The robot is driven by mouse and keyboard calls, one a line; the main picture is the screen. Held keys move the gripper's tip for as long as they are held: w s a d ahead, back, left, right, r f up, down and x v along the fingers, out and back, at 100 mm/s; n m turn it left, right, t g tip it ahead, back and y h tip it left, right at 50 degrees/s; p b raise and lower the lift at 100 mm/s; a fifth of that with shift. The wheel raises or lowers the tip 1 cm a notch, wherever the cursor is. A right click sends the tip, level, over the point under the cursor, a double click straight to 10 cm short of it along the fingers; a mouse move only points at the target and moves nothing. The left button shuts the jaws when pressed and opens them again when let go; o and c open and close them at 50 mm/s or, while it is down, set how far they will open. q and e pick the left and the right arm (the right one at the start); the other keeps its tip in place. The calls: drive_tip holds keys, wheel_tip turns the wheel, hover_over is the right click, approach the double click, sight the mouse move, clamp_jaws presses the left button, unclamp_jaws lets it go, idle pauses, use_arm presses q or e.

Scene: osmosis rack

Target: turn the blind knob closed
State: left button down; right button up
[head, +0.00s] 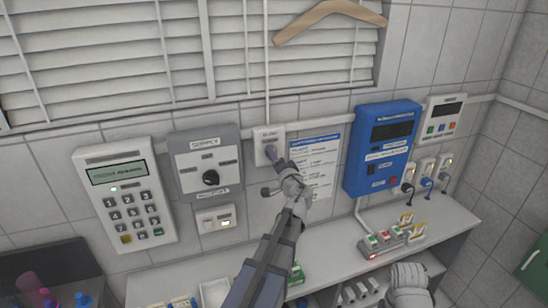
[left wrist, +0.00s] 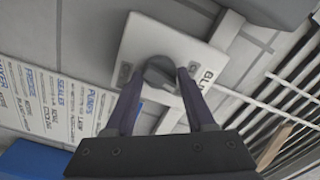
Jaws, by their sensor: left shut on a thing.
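The blind knob (left wrist: 160,71) is a grey round knob on a white wall plate (left wrist: 140,48), whose lettering is partly cut off in the left wrist view. In the head view the plate (head: 265,135) sits on the tiled wall below the window blind (head: 130,60). My left gripper (head: 271,153) reaches up to the plate. In the left wrist view its two dark fingers (left wrist: 158,76) stand on either side of the knob, shut on it. In the head view the gripper hides the knob.
A grey panel with a black knob (head: 210,178) and a keypad (head: 127,198) are left of the plate. A printed notice (head: 318,165) and a blue box (head: 370,166) are to its right. A shelf (head: 440,240) with small items runs below.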

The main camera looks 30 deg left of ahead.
use_arm(q)
drive_tip(key=shift+n, duration=1.1)
drive_tip(key=shift+s+f, duration=0.1)
drive_tip(key=shift+c, duration=1.2)
unclamp_jaws()
drive_tip(key=v, duration=0.7)
drive_tip(key=shift+s+d, duration=0.25)
